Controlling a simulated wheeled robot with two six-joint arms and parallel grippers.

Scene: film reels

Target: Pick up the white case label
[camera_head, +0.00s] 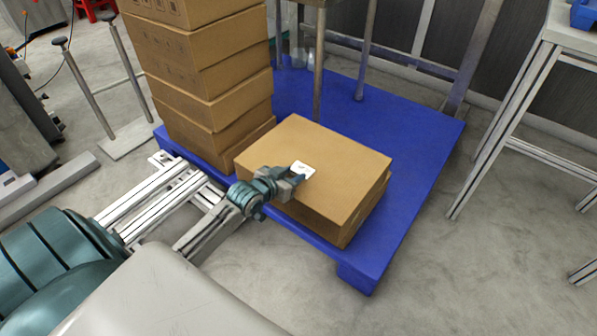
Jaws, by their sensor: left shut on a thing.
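The white case label (303,169) is a small pale piece at the top face of the low cardboard box (335,160), near its front left edge. My left gripper (298,180) reaches in from the left over that edge and is shut on the label. The label shows just beyond the fingertips. I cannot tell whether it touches the box top or is slightly above it. My right gripper is not in view.
The box stands on a blue pallet (425,150). A tall stack of cardboard boxes (205,75) stands to its left. Metal posts (362,50) rise behind. A metal-framed table (520,90) is at the right. The pallet's right side is clear.

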